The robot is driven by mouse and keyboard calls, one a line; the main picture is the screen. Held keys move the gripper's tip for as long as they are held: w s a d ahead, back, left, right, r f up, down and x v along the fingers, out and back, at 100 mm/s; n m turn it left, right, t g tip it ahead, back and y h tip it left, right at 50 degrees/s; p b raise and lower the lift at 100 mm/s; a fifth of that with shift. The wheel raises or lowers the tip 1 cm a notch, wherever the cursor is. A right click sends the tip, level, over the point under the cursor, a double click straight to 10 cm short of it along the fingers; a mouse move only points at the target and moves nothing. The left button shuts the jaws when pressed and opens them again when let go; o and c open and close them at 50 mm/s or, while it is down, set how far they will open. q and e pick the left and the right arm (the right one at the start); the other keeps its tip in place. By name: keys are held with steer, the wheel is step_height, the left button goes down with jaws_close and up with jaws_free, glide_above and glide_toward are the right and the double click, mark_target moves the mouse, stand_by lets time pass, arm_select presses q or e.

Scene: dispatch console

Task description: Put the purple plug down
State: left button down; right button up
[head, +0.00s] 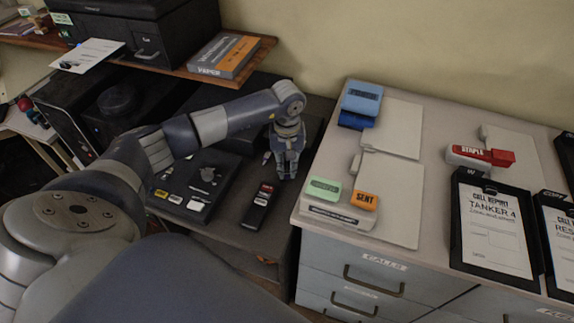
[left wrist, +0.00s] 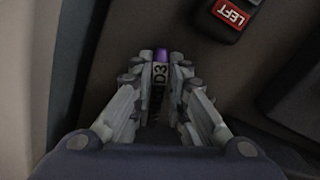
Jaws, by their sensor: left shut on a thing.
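The purple plug (left wrist: 161,56) shows in the left wrist view as a purple tip above a dark body marked "D3". It sits between the fingers of my left gripper (left wrist: 160,70), which is shut on it. In the head view my left gripper (head: 287,174) points down over the dark desk, just left of the pale cabinet top. The plug cannot be made out there, as the gripper hides it. I cannot tell whether the plug touches the desk. My right gripper is in neither view.
A narrow dark block (head: 260,206) with red and white labels lies left of the gripper; its "LEFT" label shows in the wrist view. A dark panel (head: 180,190) with coloured tags lies further left. The cabinet (head: 299,214) rises on the right, bearing stamps and clipboards.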

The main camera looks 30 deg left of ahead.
mark_target(287, 169)
arm_select(q)
steer(key=shift+f, duration=0.2)
steer(key=c, duration=1.6)
jaws_free()
steer(key=shift+o, duration=0.2)
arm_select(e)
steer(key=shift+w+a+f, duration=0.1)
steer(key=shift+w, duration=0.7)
arm_select(q)
steer(key=shift+r, duration=0.1)
steer(key=shift+r, duration=0.4)
step_height(287, 169, up, 12)
steer(key=b, duration=0.2)
steer(key=shift+f, duration=0.25)
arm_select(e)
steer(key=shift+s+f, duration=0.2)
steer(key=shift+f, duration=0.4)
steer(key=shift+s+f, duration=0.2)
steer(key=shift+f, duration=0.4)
